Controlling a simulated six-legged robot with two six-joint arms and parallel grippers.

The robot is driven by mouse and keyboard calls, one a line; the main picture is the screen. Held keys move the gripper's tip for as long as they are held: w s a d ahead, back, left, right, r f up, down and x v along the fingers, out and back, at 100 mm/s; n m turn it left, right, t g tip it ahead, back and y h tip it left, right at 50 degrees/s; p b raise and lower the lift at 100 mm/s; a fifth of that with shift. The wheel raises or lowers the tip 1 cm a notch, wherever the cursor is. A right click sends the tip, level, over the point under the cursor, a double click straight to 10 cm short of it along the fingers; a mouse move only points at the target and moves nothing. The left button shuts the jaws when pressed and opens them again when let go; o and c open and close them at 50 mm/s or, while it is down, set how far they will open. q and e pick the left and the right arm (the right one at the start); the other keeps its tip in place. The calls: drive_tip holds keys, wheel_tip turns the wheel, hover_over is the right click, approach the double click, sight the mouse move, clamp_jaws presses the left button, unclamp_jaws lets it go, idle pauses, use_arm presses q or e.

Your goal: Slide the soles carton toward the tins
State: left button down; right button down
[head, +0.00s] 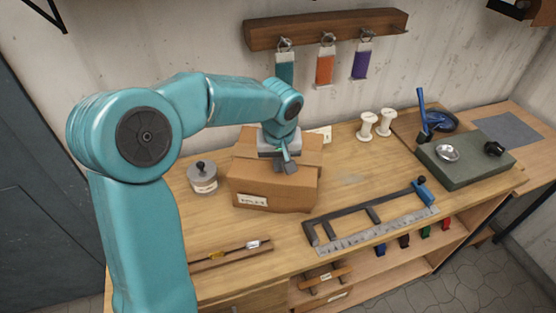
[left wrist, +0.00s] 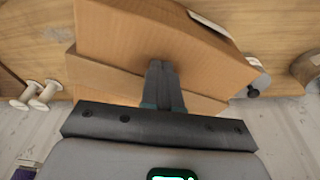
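The soles carton (head: 275,194) is a brown cardboard box with a white label, standing on the workbench. It fills much of the left wrist view (left wrist: 150,38). A grey tin (head: 203,181) with a dark knob stands just left of the carton, with a small gap between them. Part of a tin (left wrist: 258,84) shows beside the carton in the left wrist view. My left gripper (head: 288,166) points down over the carton's top; its fingers (left wrist: 163,84) are together with nothing visible between them. Whether they touch the carton is unclear. My right gripper is out of view.
A dark metal frame with a ruler (head: 375,230) lies right of the carton. White spools (head: 367,127) stand behind, near the wall. A green block (head: 467,163) is at the far right. My left arm hides the bench's left end.

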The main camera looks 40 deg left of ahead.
use_arm(q)
drive_tip(key=shift+s+d+f, duration=0.45)
drive_tip(key=shift+s+d, duration=0.3)
drive_tip(key=shift+s, duration=0.05)
drive_tip(key=shift+w+a+f, duration=0.15)
drive_tip(key=shift+w, duration=0.1)
drive_tip(key=shift+w+r+p, duration=0.1)
drive_tip(key=shift+r+p, duration=0.45)
drive_tip(key=shift+r, duration=0.2)
drive_tip(key=shift+w, duration=0.15)
drive_tip(key=shift+w+a+r, duration=0.1)
drive_tip(key=shift+a, duration=0.05)
drive_tip(key=s+d+b, duration=0.4)
drive_tip(key=s+d, duration=0.4)
drive_tip(key=shift+s+d+r, duration=0.2)
drive_tip(key=shift+s+d, duration=0.05)
drive_tip(key=shift+s, duration=0.05)
